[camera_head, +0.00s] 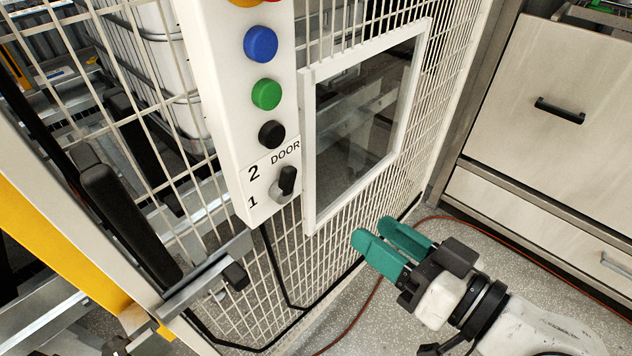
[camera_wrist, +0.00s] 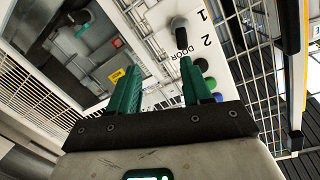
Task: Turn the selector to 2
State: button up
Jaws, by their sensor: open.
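The selector (camera_head: 286,181) is a black knob on a grey round base at the lower end of a white panel (camera_head: 226,112). The numbers 2 and 1 are printed to its left, and DOOR above it. I cannot tell for sure which number it points at. In the wrist view the selector (camera_wrist: 179,27) shows beyond the fingertips, beside the same labels, seen turned over. My gripper (camera_head: 374,231) is open and empty, with two green fingers. It is below and right of the selector, apart from it. The fingers also show in the wrist view (camera_wrist: 161,66).
Above the selector are black (camera_head: 272,134), green (camera_head: 267,94) and blue (camera_head: 261,44) buttons. A white-framed window (camera_head: 365,115) is right of the panel in the mesh fence. A black handle (camera_head: 120,215) and latch are at left. A cabinet (camera_head: 560,90) stands at right.

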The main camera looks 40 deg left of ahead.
aim_at(294, 173)
jog(key=shift+n+g+y, duration=0.6)
jog(key=shift+n+g, duration=0.1)
jog(key=a+r+p, duration=0.1)
jog(key=a, duration=0.3)
jog(key=a+r, duration=0.1)
jog(key=a, duration=0.3)
jog(key=a+r+p, duration=0.1)
jog(key=a, duration=0.4)
jog(key=shift+s+a+p, duration=0.1)
jog(key=shift+s+p, duration=0.1)
jog(key=shift+p, duration=0.1)
jog(key=shift+f, duration=0.1)
jog(key=shift+c, duration=0.5)
grip_shut()
